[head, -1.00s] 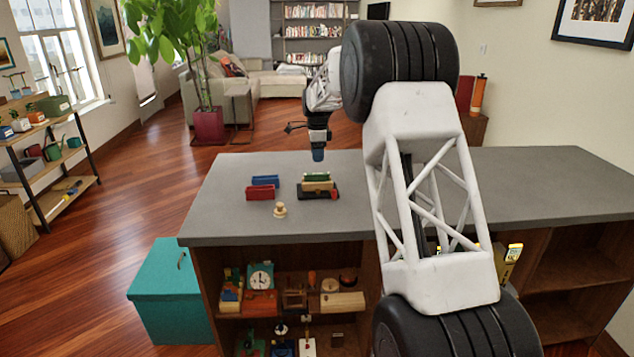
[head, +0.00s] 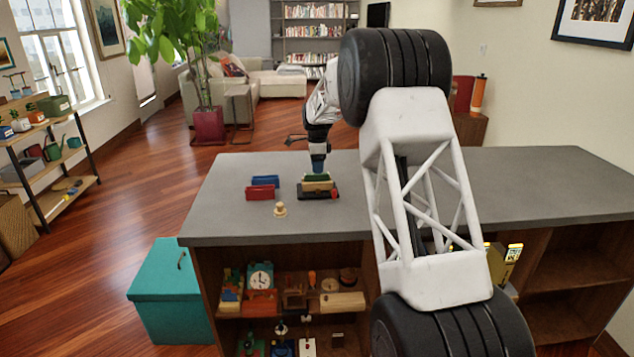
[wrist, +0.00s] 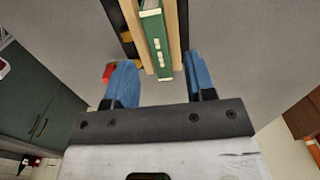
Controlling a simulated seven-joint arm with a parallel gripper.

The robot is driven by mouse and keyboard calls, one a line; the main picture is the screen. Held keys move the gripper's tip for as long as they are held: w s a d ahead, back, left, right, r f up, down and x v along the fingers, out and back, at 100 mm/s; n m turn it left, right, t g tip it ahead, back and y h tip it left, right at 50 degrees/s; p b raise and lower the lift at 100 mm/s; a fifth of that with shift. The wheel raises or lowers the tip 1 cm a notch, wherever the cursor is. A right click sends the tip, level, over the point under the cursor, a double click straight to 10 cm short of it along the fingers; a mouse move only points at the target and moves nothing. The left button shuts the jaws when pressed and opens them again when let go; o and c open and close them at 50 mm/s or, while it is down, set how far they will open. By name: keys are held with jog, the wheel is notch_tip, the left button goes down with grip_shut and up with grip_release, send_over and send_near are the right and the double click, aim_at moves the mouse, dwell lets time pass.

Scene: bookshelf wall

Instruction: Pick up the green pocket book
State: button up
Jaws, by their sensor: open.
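The green pocket book (wrist: 152,40) stands on edge between two light wooden bars of a dark-based holder (wrist: 183,25) in the wrist view. Its narrow side carries pale marks. In the head view the green book (head: 316,176) is a small strip in the holder on the grey counter. My gripper (wrist: 158,62) is open, with one blue finger on each side of the book's near end. In the head view my gripper (head: 318,163) is just above the holder, partly overlapping it. Whether the fingers touch the book cannot be told.
A red block-like item (head: 260,193) and a blue one (head: 265,181) stand left of the holder. A small wooden knob-like piece (head: 280,210) is in front of them. The grey counter (head: 225,215) is clear at the left. Toys fill the shelves below.

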aim_at(317, 180)
jog(key=shift+f, duration=1.65)
jog(key=shift+c, duration=0.2)
grip_shut()
